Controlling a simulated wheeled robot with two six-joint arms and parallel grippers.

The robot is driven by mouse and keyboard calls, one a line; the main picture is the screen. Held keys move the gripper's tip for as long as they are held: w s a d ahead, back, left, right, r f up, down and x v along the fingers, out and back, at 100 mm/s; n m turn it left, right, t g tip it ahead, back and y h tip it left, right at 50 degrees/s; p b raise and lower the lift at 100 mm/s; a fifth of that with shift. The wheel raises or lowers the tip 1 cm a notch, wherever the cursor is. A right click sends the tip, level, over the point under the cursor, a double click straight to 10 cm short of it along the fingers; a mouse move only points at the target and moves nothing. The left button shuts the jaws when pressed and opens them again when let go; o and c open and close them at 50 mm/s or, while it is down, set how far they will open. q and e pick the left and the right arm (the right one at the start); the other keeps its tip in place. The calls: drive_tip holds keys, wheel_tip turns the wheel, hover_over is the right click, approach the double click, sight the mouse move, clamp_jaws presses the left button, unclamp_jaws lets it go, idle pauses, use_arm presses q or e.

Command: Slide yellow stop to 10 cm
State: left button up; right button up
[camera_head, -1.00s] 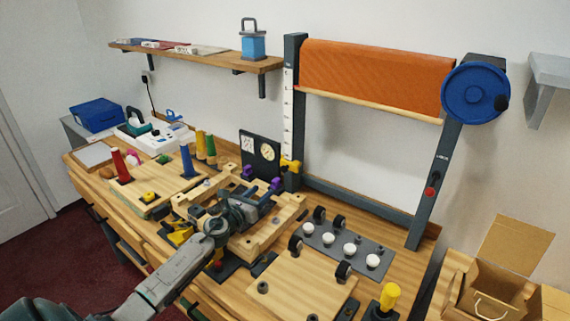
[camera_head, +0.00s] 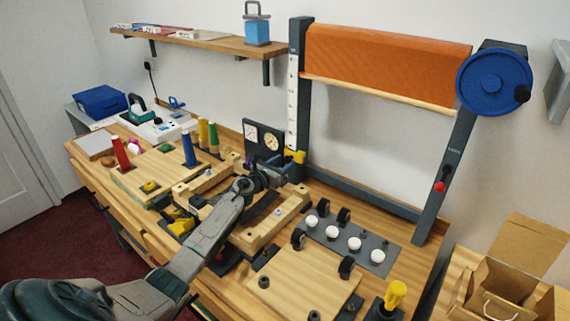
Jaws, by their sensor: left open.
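The yellow stop (camera_head: 295,156) sits low on the left post of the upright frame, at the bottom of a white marked scale (camera_head: 292,100). The scale's figures are too small to read. My left gripper (camera_head: 285,174) is open, just below and in front of the stop, above the wooden jig. I cannot tell whether its fingers touch the stop. My left arm comes in from the lower left and hides part of the bench. My right gripper is not in view.
A dark panel with two dials (camera_head: 262,138) stands left of the post. An orange cloth roll (camera_head: 385,62) with a blue wheel (camera_head: 494,83) hangs on the frame. A plate with white knobs (camera_head: 345,238) and a wooden board (camera_head: 300,285) lie to the right.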

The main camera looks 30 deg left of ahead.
use_arm(q)
drive_tip(key=shift+w, duration=0.7)
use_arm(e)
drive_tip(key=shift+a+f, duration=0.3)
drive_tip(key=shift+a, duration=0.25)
